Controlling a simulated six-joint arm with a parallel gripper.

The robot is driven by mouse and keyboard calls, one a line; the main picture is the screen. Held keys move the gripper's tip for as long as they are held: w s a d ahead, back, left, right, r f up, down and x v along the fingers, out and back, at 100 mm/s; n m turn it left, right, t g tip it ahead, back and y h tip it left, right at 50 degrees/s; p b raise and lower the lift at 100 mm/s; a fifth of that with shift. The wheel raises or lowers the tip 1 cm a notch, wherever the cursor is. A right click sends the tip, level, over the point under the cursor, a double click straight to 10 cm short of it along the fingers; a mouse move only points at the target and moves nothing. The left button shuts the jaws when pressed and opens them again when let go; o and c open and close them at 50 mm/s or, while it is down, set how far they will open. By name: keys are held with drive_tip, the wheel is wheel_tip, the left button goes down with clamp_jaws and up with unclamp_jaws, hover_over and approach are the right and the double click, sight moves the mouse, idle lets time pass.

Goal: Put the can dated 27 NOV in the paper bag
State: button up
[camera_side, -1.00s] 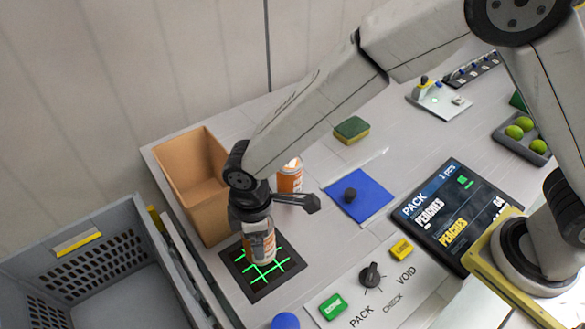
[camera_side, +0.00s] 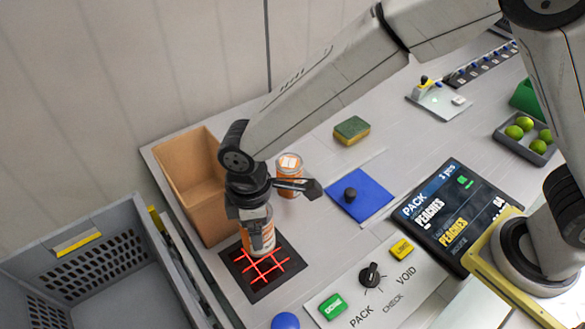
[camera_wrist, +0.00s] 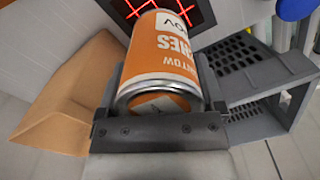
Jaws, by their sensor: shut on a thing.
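My gripper (camera_side: 250,212) is shut on an orange-and-white can (camera_side: 261,240), held just over the black scanner pad. In the wrist view the held can (camera_wrist: 162,62) shows letters ending "CHES" and a white label partly reading "OV"; its full date is not readable. A second orange can (camera_side: 289,175) stands on the table behind and right of my gripper, its date unreadable. The open paper bag (camera_side: 203,208) stands left of my gripper, and it also shows at left in the wrist view (camera_wrist: 72,92).
The scanner pad (camera_side: 243,275) shows red grid lines. A grey crate (camera_side: 130,222) is at left. A blue mat (camera_side: 372,207) with a dark knob, a sponge (camera_side: 351,130), a screen reading PACK and PEACHES (camera_side: 445,240), and a button panel (camera_side: 345,298) lie to the right.

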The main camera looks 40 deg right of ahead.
drive_tip(key=shift+r, duration=0.5)
drive_tip(key=shift+r, duration=0.1)
